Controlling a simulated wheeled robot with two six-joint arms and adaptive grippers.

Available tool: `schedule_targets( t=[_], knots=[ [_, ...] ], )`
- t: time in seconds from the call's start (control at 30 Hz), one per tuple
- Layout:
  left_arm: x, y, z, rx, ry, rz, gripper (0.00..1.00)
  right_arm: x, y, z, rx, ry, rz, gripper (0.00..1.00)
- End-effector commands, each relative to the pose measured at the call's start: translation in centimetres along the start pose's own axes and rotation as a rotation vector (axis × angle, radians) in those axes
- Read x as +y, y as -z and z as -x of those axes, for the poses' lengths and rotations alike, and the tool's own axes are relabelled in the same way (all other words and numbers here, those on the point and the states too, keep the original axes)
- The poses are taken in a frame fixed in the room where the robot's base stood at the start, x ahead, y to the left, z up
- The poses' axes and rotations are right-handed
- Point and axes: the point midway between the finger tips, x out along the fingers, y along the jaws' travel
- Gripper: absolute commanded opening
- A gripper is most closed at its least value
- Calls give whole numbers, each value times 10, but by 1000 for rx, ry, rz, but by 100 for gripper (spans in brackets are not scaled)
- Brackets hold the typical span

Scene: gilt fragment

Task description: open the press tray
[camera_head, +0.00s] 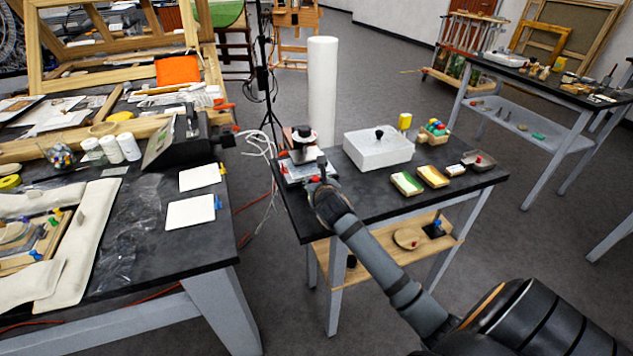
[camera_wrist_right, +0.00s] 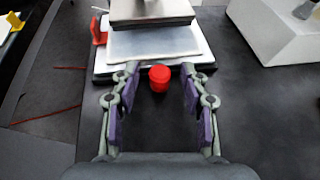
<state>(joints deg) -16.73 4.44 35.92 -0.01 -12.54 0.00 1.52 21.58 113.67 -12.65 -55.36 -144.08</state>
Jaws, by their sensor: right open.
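The press (camera_head: 302,150) stands at the left end of the small dark table, with a black round top and a pale metal base. In the right wrist view its upper plate (camera_wrist_right: 150,12) sits above the silver press tray (camera_wrist_right: 155,42). A red knob (camera_wrist_right: 159,78) shows at the tray's front side. My right gripper (camera_wrist_right: 159,70) is open, one finger on each side of the knob, with visible gaps on both sides. In the head view my right gripper (camera_head: 318,183) is at the press's front and hides part of it. My left gripper is not in view.
A white lidded box (camera_head: 379,150) stands right of the press. Green (camera_head: 407,184) and orange (camera_head: 433,177) pads lie in front of it. A white roll (camera_head: 322,92) stands behind the press. A cluttered workbench (camera_head: 130,250) is across a floor gap on the left.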

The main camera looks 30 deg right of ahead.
Motion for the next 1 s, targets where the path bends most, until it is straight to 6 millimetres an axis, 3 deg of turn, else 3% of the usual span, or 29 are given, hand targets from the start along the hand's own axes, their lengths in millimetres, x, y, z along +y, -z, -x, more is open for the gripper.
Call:
schedule_targets(
  t=[0.13, 0.47, 0.83, 1.0],
  knots=[
    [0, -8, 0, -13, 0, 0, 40, 0, 0, 0, 0, 0, 0, 45],
    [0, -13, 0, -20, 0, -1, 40, 0, 0, 0, 0, 0, -1, 0],
    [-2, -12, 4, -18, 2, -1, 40, 0, 1, 4, 2, 0, 0, 0],
    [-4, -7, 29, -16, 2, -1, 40, -6, 10, 36, 7, 0, 2, 0]
  ],
)
